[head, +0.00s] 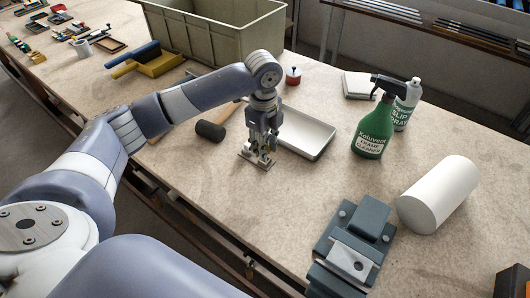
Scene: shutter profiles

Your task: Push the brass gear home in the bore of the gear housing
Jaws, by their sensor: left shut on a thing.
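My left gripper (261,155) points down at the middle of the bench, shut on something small. Brassy bits show between and beside its fingers, likely the brass gear, which is mostly hidden. Just under the fingertips lies a small flat metal plate (245,160); I cannot tell whether the gear touches it. A pale metal block with a dark round hole (347,261), which looks like the gear housing, sits in a blue-grey vise (372,221) at the lower right, well apart from the gripper. My right gripper is not in view.
A large bin (223,39) is behind. Bench between gripper and vise is clear.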

